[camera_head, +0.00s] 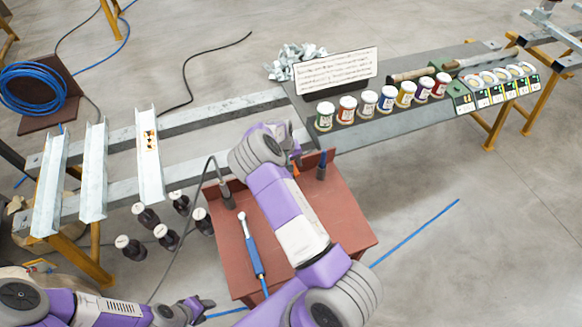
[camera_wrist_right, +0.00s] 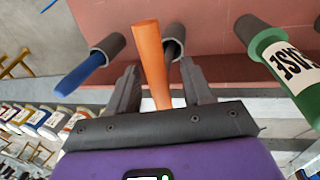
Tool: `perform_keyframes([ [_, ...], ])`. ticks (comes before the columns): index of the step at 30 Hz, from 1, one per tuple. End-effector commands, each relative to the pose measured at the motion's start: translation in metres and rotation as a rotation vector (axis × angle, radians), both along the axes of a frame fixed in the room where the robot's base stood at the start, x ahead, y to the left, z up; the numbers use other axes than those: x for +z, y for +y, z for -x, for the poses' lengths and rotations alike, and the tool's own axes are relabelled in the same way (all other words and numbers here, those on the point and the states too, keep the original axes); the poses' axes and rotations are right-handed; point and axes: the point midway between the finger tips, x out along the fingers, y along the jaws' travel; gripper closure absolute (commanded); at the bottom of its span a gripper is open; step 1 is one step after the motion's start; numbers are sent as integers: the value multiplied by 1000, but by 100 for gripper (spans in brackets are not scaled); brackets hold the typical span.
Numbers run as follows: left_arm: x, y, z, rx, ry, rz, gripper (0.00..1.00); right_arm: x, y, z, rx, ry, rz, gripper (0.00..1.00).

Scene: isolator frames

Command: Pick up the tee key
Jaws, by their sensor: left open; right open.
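An orange-handled tool (camera_wrist_right: 150,55), which I take to be the tee key, stands between the two fingers of my right gripper (camera_wrist_right: 158,85) in the right wrist view. The fingers are open, one on each side of it; I cannot tell whether either touches. Only a small orange bit (camera_head: 296,170) shows in the head view, and my right wrist hides most of that gripper. A dark grey tube holder (camera_wrist_right: 174,36) is partly behind the handle. My left gripper (camera_head: 203,304) is open and empty at the bottom of the head view.
A blue-gripped wrench (camera_head: 253,252) lies on the red stand (camera_head: 350,225). Several jars (camera_head: 347,110) line the grey table, and dark bottles (camera_head: 147,216) stand left of the stand.

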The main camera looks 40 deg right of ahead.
Motion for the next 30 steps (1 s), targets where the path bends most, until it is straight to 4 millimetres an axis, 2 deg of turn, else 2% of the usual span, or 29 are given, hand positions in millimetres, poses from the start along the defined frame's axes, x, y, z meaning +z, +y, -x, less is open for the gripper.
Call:
perform_keyframes([
  [8,1,0,0,0,1,0,57,-5,-1,0,-1,-1,-1,50],
  [11,0,0,0,0,1,0,57,-5,-1,0,-1,0,-1,62],
  [18,0,0,0,0,1,0,57,-5,-1,1,-1,0,-1,99],
  [26,1,0,0,0,1,0,57,-4,-1,0,-1,-1,0,100],
  [30,-1,0,0,0,1,0,57,3,-1,0,0,-3,0,100],
])
